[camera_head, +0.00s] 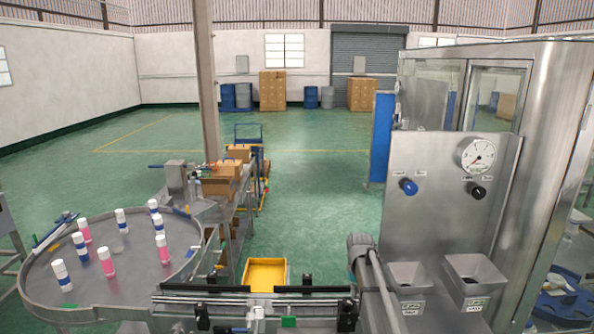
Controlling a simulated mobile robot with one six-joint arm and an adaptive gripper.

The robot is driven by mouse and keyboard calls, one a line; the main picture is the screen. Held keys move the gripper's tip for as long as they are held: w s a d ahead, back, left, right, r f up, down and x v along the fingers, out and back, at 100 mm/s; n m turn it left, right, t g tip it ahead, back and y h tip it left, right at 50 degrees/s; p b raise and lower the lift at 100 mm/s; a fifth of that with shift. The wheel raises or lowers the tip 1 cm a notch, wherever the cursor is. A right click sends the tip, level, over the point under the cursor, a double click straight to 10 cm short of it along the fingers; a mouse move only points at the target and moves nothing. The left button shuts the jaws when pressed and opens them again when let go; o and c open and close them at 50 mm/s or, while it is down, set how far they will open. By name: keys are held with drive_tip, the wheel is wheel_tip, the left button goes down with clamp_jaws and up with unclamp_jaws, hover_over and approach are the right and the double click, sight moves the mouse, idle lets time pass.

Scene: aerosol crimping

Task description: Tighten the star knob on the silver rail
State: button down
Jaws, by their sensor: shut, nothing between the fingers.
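A silver rail (250,300) runs left to right along the bottom of the view, beside black guide strips (205,288). Dark clamp-like fittings sit on it, one left of the middle (202,316) and one near its right end (347,314). A small green piece (288,322) lies just below the rail. I cannot tell which fitting bears the star knob; they are too small to make out. My gripper is not in view.
A round steel table (120,285) at left holds several white, pink and blue cans. A steel machine panel (440,225) with a gauge (478,155), a blue knob (408,186) and two bins stands at right. A yellow crate (265,273) lies behind the rail.

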drive_tip(key=shift+f+b, duration=3.4)
drive_tip(key=shift+f, duration=0.1)
drive_tip(key=shift+w+a, duration=0.15)
drive_tip(key=shift+w, duration=0.2)
drive_tip(key=shift+a, duration=0.8)
drive_tip(key=shift+s, duration=0.45)
drive_tip(key=shift+r, duration=0.15)
wheel_tip(320, 180, up, 6)
drive_tip(key=p, duration=0.6)
hover_over(348, 306)
drive_tip(key=s, duration=0.2)
drive_tip(key=shift+w+a, duration=0.2)
drive_tip(key=shift+w, duration=0.05)
